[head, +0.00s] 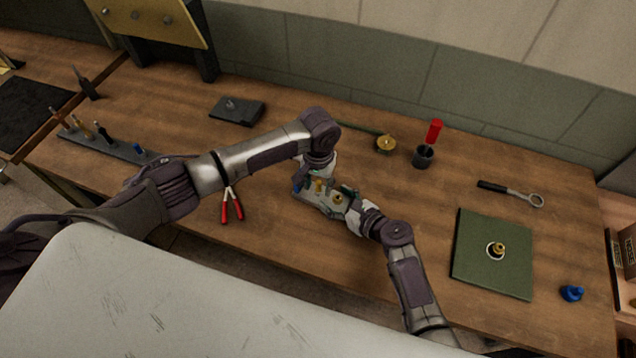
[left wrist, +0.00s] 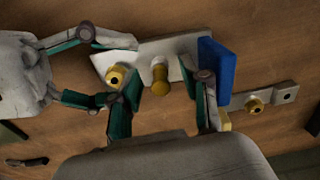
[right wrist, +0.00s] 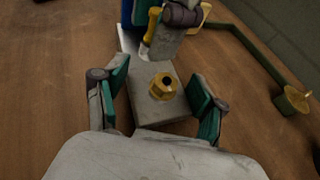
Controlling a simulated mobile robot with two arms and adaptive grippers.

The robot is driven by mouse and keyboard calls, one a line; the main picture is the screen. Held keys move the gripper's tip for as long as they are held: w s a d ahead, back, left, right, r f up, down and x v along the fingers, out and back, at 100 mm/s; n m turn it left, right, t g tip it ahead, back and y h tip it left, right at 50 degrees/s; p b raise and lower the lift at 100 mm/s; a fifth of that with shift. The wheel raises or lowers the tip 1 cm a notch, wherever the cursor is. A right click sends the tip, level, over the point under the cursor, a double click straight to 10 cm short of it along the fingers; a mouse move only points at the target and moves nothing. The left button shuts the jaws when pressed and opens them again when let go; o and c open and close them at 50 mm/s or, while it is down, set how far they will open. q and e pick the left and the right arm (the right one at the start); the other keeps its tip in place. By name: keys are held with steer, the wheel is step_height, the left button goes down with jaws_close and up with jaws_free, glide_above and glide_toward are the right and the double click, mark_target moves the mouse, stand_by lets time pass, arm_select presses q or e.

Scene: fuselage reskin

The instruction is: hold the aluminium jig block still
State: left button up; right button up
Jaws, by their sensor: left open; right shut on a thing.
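The aluminium jig block (head: 328,207) lies near the table's front edge, a grey plate also seen in the left wrist view (left wrist: 183,46) and right wrist view (right wrist: 176,108). My right gripper (head: 346,194) is shut on its right end, fingers at both sides of a brass fitting (right wrist: 161,87). A brass pin (left wrist: 160,76) stands on the block's middle. My left gripper (left wrist: 162,82) is open above the block, its fingers either side of the pin. A blue piece (left wrist: 217,68) is at the block's other end. My left wrist partly hides the block in the head view.
Red-handled pliers (head: 231,207) lie left of the block. A green mat (head: 475,268) with a brass fitting, a ratchet tool (head: 511,193) and a blue part (head: 572,293) are right. A dark cup (head: 423,157) and brass dish (head: 386,144) stand behind. A tool rack (head: 108,147) is left.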

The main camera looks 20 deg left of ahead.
arm_select(q)
steer(key=shift+r, duration=2.5)
arm_select(e)
steer(key=shift+s+d+f, duration=0.2)
steer(key=shift+s+f, duration=0.15)
steer(key=shift+f, duration=0.25)
steer(key=o, duration=1.3)
arm_select(q)
steer(key=shift+w, duration=0.1)
arm_select(e)
steer(key=shift+o, duration=1.3)
steer(key=shift+w, duration=0.1)
arm_select(q)
steer(key=shift+f, duration=0.1)
arm_select(e)
steer(key=shift+o, duration=0.3)
steer(key=shift+w+r, duration=0.15)
steer(key=shift+a, duration=0.1)
steer(key=shift+r, duration=0.1)
steer(key=shift+r, duration=0.1)
